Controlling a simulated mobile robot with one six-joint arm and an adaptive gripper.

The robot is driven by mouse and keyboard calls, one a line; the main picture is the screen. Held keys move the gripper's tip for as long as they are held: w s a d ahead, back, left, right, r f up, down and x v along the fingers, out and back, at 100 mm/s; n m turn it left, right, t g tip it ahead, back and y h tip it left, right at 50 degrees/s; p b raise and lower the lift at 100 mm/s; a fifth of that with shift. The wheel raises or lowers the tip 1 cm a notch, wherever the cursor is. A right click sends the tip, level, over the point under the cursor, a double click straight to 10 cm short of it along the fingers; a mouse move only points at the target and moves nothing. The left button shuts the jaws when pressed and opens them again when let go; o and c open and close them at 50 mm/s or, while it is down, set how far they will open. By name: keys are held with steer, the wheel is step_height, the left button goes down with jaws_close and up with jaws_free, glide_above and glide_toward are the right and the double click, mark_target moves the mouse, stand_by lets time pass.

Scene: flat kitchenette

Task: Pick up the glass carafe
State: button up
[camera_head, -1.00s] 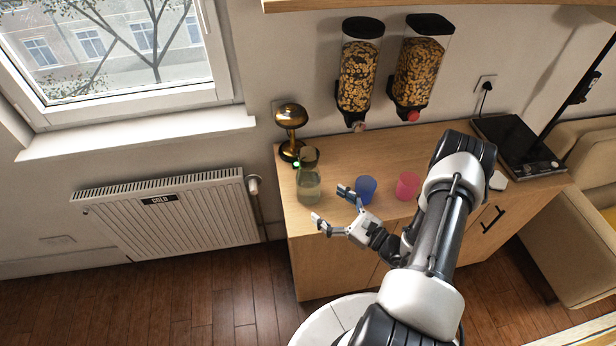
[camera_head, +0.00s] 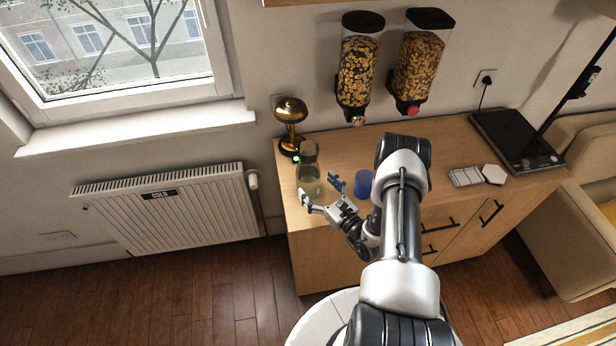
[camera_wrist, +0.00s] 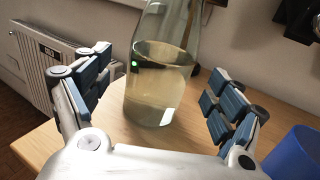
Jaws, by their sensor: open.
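The glass carafe (camera_head: 309,181) stands upright near the left end of the wooden cabinet top, partly filled with a clear, slightly murky liquid. In the wrist view the carafe (camera_wrist: 160,85) is ahead, between the two fingers and just beyond their tips; its top is cut off by the frame. My gripper (camera_head: 321,190) is open and empty, in front of the carafe at about the height of its lower body. Its blue-padded fingers (camera_wrist: 158,90) are spread to either side, with no clear contact with the glass.
A blue cup (camera_head: 363,184) stands close to the right finger and also shows in the wrist view (camera_wrist: 295,155). A golden lamp (camera_head: 290,125) stands behind the carafe. Cereal dispensers (camera_head: 357,65) hang on the wall above. A radiator (camera_head: 165,205) is at left.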

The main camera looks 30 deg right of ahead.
mark_target(308, 175)
steer(key=w, duration=0.5)
steer(key=shift+w+a, duration=0.15)
steer(key=shift+a, duration=0.2)
steer(key=shift+c, duration=0.3)
steer(key=c, duration=1.7)
steer(key=shift+r, duration=0.1)
steer(key=shift+c, duration=0.7)
steer(key=shift+d+r, duration=0.1)
steer(key=shift+r, duration=0.1)
